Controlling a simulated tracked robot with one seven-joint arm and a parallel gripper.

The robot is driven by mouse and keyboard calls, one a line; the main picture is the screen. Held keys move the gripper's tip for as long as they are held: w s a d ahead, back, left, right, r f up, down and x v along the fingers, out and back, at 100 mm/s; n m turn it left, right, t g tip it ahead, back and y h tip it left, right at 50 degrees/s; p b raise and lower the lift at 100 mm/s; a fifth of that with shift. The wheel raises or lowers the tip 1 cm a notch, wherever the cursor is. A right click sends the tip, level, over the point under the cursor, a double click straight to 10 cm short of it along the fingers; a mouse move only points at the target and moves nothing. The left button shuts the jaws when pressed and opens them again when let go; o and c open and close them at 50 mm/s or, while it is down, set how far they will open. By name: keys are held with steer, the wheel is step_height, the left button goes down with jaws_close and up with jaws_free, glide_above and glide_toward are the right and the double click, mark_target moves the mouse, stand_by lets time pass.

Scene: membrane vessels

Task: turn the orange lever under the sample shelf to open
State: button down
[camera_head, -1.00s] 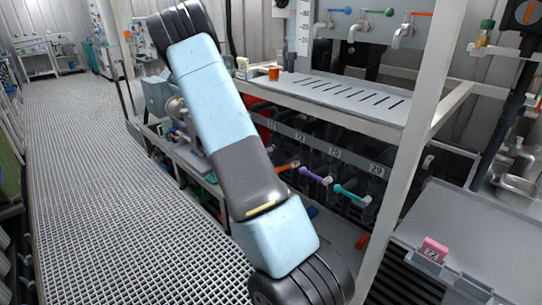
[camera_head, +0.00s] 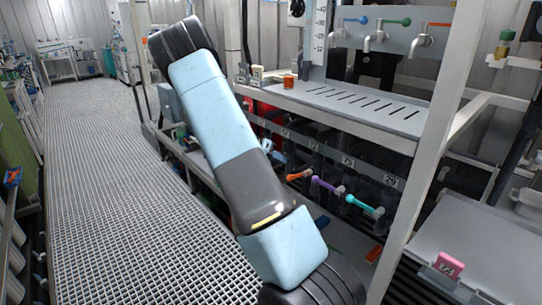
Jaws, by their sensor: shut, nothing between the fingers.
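The orange lever (camera_head: 298,175) is under the slotted sample shelf (camera_head: 318,91), just right of my arm. Its handle lies roughly level, pointing left. A purple lever (camera_head: 326,186) and a teal lever (camera_head: 362,206) are in the same row to its right. My arm crosses the middle of the picture from lower right to upper left. My gripper is not clearly visible.
Numbered tags run along the rail under the shelf. A white post (camera_head: 436,150) stands right of the levers. Taps with blue, green and orange handles are above the shelf. A pink block (camera_head: 448,264) sits on the right bench (camera_head: 480,235). The grating floor (camera_head: 110,200) at left is clear.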

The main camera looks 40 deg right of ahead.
mark_target(297, 176)
steer(key=shift+s+d+f, duration=0.3)
steer(key=shift+s+f, duration=0.2)
steer(key=shift+f, duration=0.25)
steer(key=shift+s+d+f, duration=0.3)
steer(key=shift+s+f, duration=0.25)
steer(key=shift+f, duration=0.15)
steer(key=shift+s+d+f, duration=0.3)
steer(key=shift+s+f, duration=0.2)
steer(key=shift+f, duration=0.25)
